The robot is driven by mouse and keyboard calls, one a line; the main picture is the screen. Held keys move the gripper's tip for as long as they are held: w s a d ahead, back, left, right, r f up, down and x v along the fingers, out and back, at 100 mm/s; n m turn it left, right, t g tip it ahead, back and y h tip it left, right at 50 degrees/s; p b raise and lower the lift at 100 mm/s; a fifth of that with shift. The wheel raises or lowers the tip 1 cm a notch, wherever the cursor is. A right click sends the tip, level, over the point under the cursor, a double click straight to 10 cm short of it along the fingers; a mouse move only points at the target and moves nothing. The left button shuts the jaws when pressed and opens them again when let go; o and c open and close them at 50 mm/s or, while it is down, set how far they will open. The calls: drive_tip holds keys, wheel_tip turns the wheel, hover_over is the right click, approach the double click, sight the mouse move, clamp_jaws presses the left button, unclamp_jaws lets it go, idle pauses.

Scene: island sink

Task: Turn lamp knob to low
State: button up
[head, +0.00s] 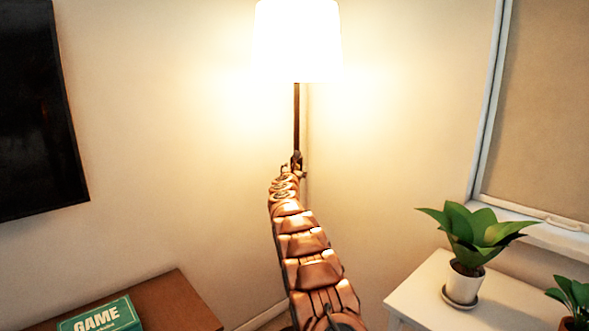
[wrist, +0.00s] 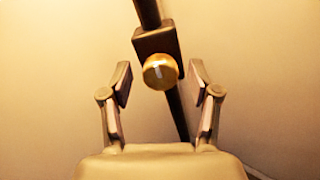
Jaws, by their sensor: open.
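A floor lamp with a brightly lit white shade (head: 298,40) stands in the corner in the head view, on a thin dark pole (head: 296,118). In the wrist view, a round golden knob (wrist: 160,71) with a pale pointer mark sits on a dark block (wrist: 156,41) on the pole. The mark is close to upright, leaning slightly left at its top. My gripper (wrist: 163,84) is open, with one finger on each side of the knob and a gap on both sides. In the head view, my gripper (head: 296,163) is at the pole, and the knob cannot be made out.
A dark screen (head: 38,110) hangs on the left wall. A green game box (head: 100,316) lies on a brown table (head: 170,298) at lower left. A potted plant (head: 463,284) stands on a white table (head: 420,290) at right, below a window (head: 540,110).

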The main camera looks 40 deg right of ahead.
drive_tip(key=c, duration=1.1)
drive_tip(key=shift+c, duration=0.2)
